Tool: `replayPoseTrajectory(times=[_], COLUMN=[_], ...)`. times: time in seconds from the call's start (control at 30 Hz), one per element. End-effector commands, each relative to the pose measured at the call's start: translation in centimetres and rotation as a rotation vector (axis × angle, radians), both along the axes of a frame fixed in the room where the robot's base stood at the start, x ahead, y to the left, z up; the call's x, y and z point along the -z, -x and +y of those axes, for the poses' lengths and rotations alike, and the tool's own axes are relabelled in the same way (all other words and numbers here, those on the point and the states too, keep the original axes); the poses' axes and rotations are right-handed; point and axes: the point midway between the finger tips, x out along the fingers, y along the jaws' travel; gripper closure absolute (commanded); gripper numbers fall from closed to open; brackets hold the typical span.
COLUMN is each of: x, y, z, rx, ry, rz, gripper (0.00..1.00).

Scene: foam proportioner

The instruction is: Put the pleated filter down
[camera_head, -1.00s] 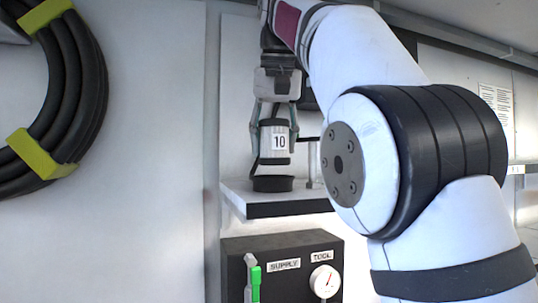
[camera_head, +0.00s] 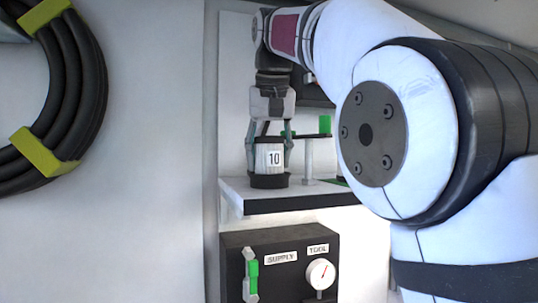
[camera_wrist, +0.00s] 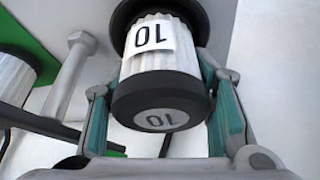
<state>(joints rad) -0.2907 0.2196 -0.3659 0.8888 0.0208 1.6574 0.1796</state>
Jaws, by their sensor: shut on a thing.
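The pleated filter (camera_head: 270,159) is a white ribbed cylinder with dark end caps and a "10" label. In the head view it is upright, its lower end at a round black cup (camera_head: 268,181) on the shelf. My gripper (camera_head: 267,142) is above it with its fingers closed around its upper part. In the wrist view the filter (camera_wrist: 160,70) sits between the teal-padded fingers (camera_wrist: 165,120), its near cap also marked "10". The black cup's ring (camera_wrist: 200,15) surrounds its far end. I cannot tell whether it is fully seated.
The white shelf (camera_head: 315,191) has a black front edge.

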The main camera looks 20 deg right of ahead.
Motion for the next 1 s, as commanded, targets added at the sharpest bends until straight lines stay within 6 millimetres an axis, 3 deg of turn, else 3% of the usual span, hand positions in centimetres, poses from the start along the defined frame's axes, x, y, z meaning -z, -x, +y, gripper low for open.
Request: replayPoseTrajectory(times=[0.03,0.1,0.53,1.0], x=[0.0,0.0,-0.4,-5.2], y=[0.0,0.0,0.1,2.1], z=[0.0,0.0,0.0,0.4], rx=[0.0,0.0,0.001,0.002], ry=[0.0,0.0,0.0,0.003], rz=[0.0,0.0,0.0,0.0], gripper=[0.47,0.31,0.31,0.31])
